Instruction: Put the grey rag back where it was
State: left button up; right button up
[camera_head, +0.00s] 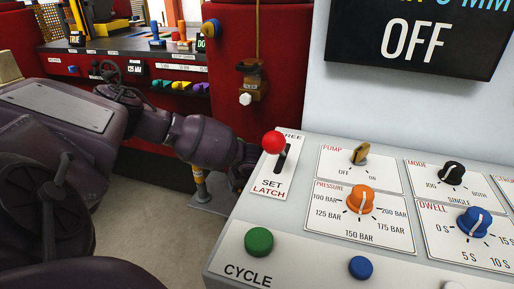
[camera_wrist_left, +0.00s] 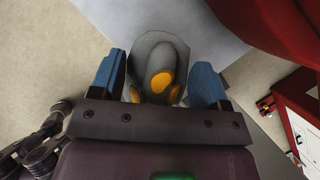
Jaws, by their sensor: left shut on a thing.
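The rag's lower part is hidden by the gripper body. My right gripper is in neither view.
The console (camera_head: 230,262) fills the right side, with a red-knobbed lever (camera_head: 273,143), a green button (camera_head: 259,241) and several dials. Behind stands a red cabinet (camera_head: 232,80) with a brown hanging fixture (camera_head: 252,82).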

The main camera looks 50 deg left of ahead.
pick_arm(q)
jog(key=shift+w+a+r+n+g, duration=0.15)
jog(key=shift+w+a+n+g, duration=0.2)
jog(key=shift+a+n, duration=0.2)
jog(key=shift+f, duration=0.3)
notch_tip(320, 180, down, 4)
jog(key=shift+s+r+b, duration=0.1)
jog(key=shift+b, duration=0.75)
jog(key=shift+f, duration=0.5)
notch_tip(320, 180, down, 5)
jog(key=shift+r+b, duration=0.2)
jog(key=shift+b, duration=0.7)
jog(key=shift+r, duration=0.2)
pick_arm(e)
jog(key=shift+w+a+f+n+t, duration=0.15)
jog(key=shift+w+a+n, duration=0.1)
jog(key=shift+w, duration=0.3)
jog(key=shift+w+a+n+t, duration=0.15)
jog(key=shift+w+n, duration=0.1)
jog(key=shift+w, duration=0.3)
pick_arm(q)
jog(key=shift+f, duration=0.2)
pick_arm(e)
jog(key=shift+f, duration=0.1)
